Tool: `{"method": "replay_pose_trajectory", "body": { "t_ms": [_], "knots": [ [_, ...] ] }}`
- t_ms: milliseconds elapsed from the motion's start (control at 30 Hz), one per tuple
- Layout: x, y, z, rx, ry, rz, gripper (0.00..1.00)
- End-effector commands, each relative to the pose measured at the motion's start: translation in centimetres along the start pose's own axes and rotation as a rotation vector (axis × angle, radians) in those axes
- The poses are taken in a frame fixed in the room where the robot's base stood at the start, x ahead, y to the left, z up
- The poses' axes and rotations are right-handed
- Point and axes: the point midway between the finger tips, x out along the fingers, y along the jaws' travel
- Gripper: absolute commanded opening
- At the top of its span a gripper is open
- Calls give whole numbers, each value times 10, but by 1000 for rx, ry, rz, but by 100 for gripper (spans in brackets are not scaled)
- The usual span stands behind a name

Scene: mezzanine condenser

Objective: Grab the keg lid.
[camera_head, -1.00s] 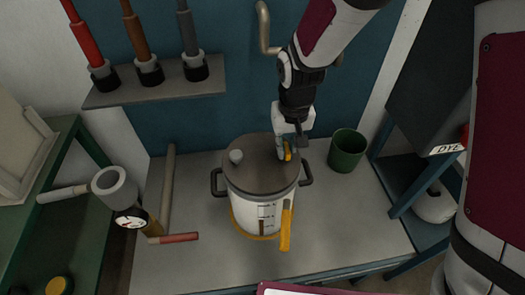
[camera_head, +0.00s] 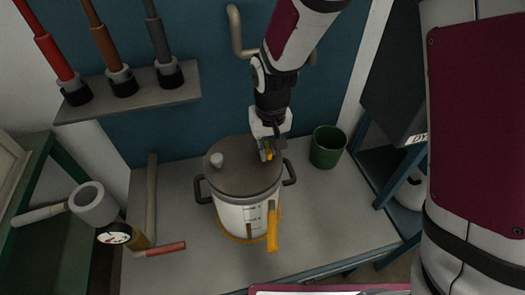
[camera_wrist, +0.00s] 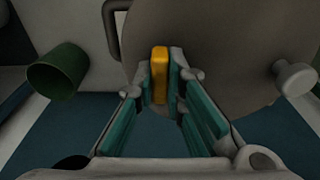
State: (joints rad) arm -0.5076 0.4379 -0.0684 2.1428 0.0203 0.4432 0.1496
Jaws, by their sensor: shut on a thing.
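The keg (camera_head: 240,219) is a white pot with dark side handles and a yellow tap handle at its front, standing on the grey bench. Its round grey-brown lid (camera_head: 238,178) sits on top, with a pale knob (camera_head: 217,160) on the left part. A yellow grip (camera_wrist: 160,74) rises from the lid's right rear part. My gripper (camera_head: 267,152) is over that part of the lid. In the wrist view its teal-padded fingers (camera_wrist: 163,82) are shut on the yellow grip, one on each side. The lid also shows behind it in the wrist view (camera_wrist: 220,60).
A green cup (camera_head: 327,147) stands on the bench right of the keg. A pipe with a gauge (camera_head: 114,234) and a red-handled valve (camera_head: 165,248) are at the left. A shelf (camera_head: 130,100) with several coloured rods hangs on the wall behind.

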Motion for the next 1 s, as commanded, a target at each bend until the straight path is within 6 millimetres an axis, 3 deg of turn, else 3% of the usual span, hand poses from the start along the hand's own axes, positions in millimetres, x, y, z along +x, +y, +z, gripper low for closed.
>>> {"method": "replay_pose_trajectory", "body": {
  "t_ms": [233, 700, 900, 1000],
  "knots": [
    [-31, 0, -5, 1, 5, -1, 0],
    [-51, 17, 95, 1, 1, 0, 0],
    [-58, 22, 129, 0, 2, -1, 0],
    [-61, 22, 132, 1, -1, 0, 0]
  ]
}}
